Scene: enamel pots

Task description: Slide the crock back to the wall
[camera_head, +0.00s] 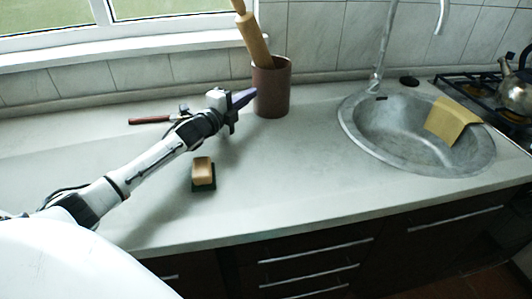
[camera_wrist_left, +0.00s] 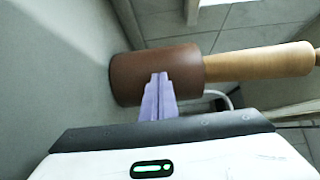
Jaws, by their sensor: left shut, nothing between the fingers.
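The crock (camera_head: 272,90) is a brown cylinder standing upright on the counter near the tiled back wall, with a wooden rolling pin (camera_head: 252,38) sticking up out of it. My left gripper (camera_head: 250,93) is shut and empty, its fingertips at the left side of the crock. In the left wrist view the shut purple fingers (camera_wrist_left: 158,90) overlap the side of the crock (camera_wrist_left: 135,75), and the rolling pin (camera_wrist_left: 260,62) extends from its mouth. I cannot tell for certain whether the fingertips touch it. My right gripper is not in view.
The counter (camera_head: 290,190) is mostly clear in front of the crock. A sponge (camera_head: 203,172) lies near the front. A red-handled tool (camera_head: 150,121) lies behind my left arm. A round metal sink (camera_head: 390,135) with a yellow cloth (camera_head: 452,120) is at right, beside a stove with a kettle (camera_head: 514,92).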

